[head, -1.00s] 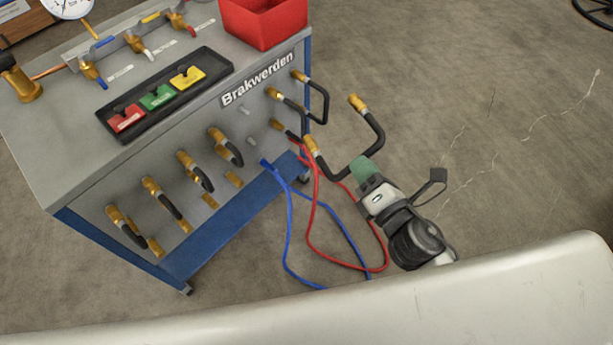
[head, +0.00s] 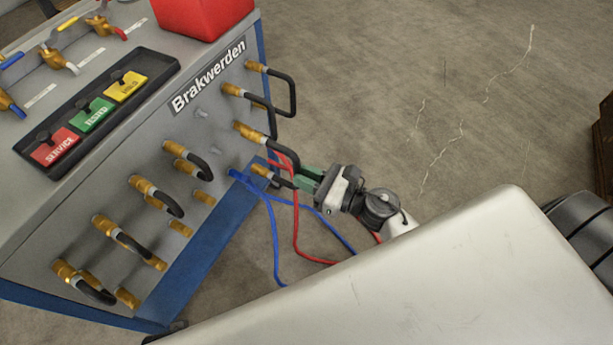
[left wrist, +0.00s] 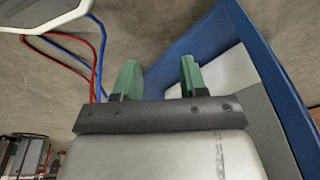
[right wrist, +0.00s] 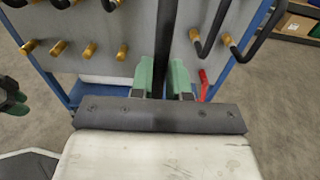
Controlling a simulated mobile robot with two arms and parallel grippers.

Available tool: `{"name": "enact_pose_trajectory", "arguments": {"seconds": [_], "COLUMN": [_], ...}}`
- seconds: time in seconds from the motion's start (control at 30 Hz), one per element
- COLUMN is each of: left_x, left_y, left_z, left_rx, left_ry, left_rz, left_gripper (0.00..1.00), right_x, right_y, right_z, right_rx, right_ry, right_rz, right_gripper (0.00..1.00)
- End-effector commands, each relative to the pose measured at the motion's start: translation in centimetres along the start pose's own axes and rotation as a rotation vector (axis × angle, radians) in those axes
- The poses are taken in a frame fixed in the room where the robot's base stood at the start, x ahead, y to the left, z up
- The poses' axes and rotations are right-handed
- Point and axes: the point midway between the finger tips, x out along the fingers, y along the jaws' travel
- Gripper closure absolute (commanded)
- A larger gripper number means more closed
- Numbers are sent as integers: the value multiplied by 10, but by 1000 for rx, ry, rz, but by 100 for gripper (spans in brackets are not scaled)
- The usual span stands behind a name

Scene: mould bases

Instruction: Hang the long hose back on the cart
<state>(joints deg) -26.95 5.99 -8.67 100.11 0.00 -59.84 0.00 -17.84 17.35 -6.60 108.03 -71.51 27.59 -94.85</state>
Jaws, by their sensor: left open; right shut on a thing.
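The long hose (head: 287,149) is a black U-shaped hose with brass ends. My right gripper (head: 304,178) is shut on it beside the right end of the cart (head: 95,205). Its brass ends point left towards the panel; I cannot tell whether they touch it. In the right wrist view the dark hose (right wrist: 165,45) runs up from between the green fingers (right wrist: 166,78). A bare grey peg (head: 200,112) shows on the panel under the Brakwerden label. My left gripper (left wrist: 159,80) is open and empty near the blue cart frame, outside the head view.
Several other black hoses with brass ends hang on the panel, one (head: 291,92) close above the held hose. Red (head: 297,225) and blue (head: 275,240) cables hang below my right gripper. A red bin (head: 203,15) stands on the cart top. Floor at upper right is clear.

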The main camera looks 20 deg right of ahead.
Motion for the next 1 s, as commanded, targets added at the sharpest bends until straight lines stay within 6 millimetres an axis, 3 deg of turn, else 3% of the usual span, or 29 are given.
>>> {"name": "enact_pose_trajectory", "arguments": {"seconds": [0.5,1.0], "left_x": [32,29], "left_y": [2,2], "left_z": [24,21], "left_rx": [5,4], "left_ry": [-23,-19], "left_rz": [3,2], "left_gripper": [57,57], "right_x": [53,84], "right_y": [-1,-2], "right_z": [4,2], "right_rx": [1,1], "right_ry": [-4,-2], "right_rz": [0,-2], "right_gripper": [100,100]}}
